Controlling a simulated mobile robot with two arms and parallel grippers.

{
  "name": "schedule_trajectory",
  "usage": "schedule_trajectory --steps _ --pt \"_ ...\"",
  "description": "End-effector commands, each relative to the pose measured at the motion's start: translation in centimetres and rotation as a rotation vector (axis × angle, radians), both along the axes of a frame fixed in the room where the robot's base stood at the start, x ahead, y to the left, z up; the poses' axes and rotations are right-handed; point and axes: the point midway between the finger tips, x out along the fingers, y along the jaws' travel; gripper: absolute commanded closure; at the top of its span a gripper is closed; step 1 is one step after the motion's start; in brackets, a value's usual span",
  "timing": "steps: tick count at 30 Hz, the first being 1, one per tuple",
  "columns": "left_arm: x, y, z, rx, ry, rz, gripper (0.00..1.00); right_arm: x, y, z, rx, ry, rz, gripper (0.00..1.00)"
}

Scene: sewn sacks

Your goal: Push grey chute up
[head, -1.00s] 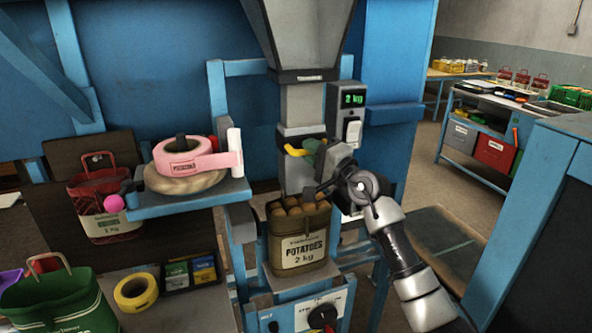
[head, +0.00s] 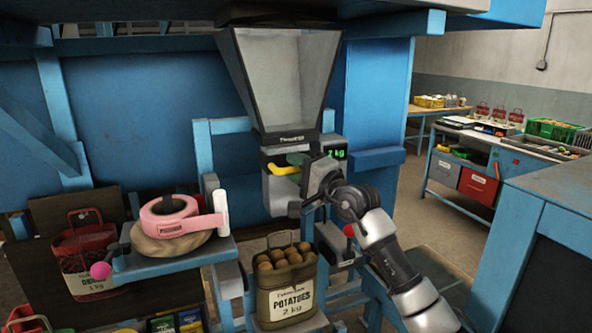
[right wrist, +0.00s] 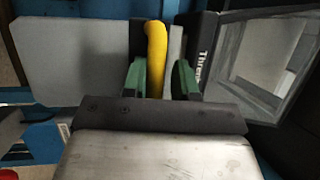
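The grey chute (head: 279,194) sits under the hopper (head: 291,85), in a short stack close below its dark collar. A yellow handle (head: 285,168) sticks out at the chute's front. My right gripper (head: 299,163) is at this handle, coming from the right. In the right wrist view its green fingertips (right wrist: 159,78) stand close on both sides of the yellow handle (right wrist: 156,48); a thin gap shows on one side. The chute's lower end is above the open sack of potatoes (head: 285,297), with a gap between them. My left gripper is not in view.
A blue side shelf (head: 175,262) holds a pink tape roll (head: 171,217) left of the chute. A red net bag (head: 83,256) hangs behind it. A blue bench (head: 555,190) stands at the right.

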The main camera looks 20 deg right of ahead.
Motion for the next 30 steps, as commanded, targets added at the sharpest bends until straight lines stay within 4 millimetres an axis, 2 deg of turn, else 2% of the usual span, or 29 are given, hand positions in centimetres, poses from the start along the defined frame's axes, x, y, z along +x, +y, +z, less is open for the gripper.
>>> schedule_trajectory --steps 1,3,14,17,24,30 --pt "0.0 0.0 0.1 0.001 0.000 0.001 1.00 0.0 -0.1 0.4 0.002 -0.008 -0.003 0.68" --pt "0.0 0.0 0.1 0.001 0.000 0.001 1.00 0.0 -0.1 0.3 0.002 -0.006 -0.002 0.59" --pt "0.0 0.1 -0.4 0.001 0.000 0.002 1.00 -0.5 -0.3 -0.4 -0.002 0.001 -0.001 0.59" --pt "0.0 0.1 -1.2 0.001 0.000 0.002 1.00 -1.8 -0.9 -0.8 -0.004 0.000 -0.002 0.59" --pt "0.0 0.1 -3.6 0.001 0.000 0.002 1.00 -6.2 -3.0 -1.8 -0.005 -0.001 -0.003 0.59" --pt "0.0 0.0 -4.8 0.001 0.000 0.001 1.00 -8.8 -4.2 -1.9 -0.003 -0.003 -0.003 0.59"
